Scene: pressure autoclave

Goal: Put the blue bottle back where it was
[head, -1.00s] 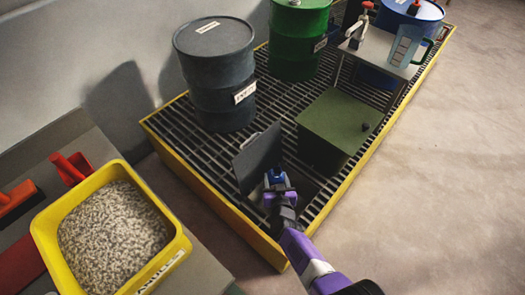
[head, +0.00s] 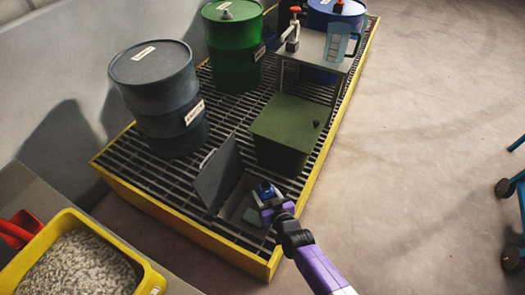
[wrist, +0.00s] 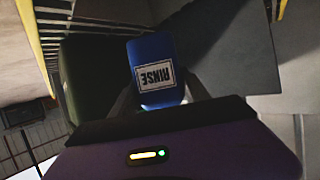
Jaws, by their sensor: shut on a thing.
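The blue bottle (head: 264,190) is in my gripper (head: 270,205), which is shut on it. In the wrist view the bottle (wrist: 155,68) stands between the fingers with its white RINSE label upside down. In the head view the bottle appears over or in the back part of a square opening (head: 234,204) in the grating, beside its raised grey lid (head: 217,174). I cannot tell how high it is. A pale teal patch shows inside the opening. My gripper hides part of the opening's right side.
A dark green box (head: 290,122) stands just behind the opening. A grey drum (head: 155,85), a green drum (head: 235,60) and a small table (head: 310,45) with a jug (head: 338,43) are farther back. A yellow tub (head: 85,225) is at lower left.

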